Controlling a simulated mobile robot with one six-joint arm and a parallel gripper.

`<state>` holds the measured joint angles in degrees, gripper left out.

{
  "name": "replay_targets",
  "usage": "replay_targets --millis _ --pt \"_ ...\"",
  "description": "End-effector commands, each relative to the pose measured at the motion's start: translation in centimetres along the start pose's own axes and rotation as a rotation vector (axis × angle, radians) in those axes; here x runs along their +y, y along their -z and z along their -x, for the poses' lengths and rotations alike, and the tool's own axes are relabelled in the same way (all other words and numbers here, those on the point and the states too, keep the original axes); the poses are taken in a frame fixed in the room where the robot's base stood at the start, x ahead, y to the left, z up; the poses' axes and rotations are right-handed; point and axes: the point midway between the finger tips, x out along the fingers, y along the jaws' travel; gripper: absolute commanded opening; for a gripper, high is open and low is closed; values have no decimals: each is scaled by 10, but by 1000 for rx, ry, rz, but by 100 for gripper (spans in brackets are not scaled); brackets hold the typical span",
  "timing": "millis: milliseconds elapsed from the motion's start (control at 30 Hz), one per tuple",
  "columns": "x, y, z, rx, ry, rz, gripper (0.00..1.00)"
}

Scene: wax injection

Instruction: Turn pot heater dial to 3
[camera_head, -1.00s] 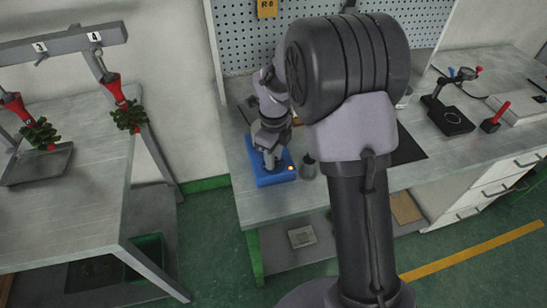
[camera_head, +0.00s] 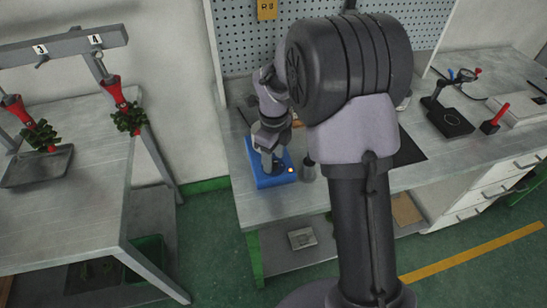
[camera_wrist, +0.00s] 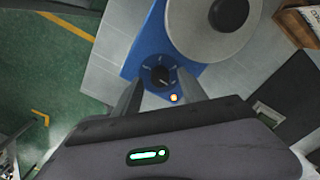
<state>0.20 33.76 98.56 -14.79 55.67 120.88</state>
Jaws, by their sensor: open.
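The blue pot heater (camera_head: 266,179) stands on the workbench, partly hidden by my arm in the head view. In the wrist view, the heater's blue body (camera_wrist: 138,58) carries a grey round pot or lid (camera_wrist: 190,30) with a dark knob. Its black dial (camera_wrist: 159,75) sits on the front face with small white marks around it, too small to read. An orange light (camera_wrist: 174,98) glows beside the dial. My gripper (camera_wrist: 158,88) is open, its two fingers on either side of the dial. Whether they touch the dial cannot be told.
A black stand (camera_head: 447,118) and a red-handled tool (camera_head: 495,118) are further right on the bench. A left table (camera_head: 80,190) holds a grey tray (camera_head: 38,168); red clamps hang above it.

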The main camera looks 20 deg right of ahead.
Motion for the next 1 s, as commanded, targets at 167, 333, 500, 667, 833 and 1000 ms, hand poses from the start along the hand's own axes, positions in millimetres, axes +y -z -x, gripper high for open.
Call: replay_targets --millis 167,333,500,667,833,1000 --pt "-1 -1 61 -4 4 0 49" --pt "-1 0 118 -3 4 0 49" --pt "0 0 154 -1 2 0 49" --pt "0 0 167 -1 1 -1 49" --pt "0 0 166 -1 1 0 49" --pt "0 0 166 -1 1 0 49"
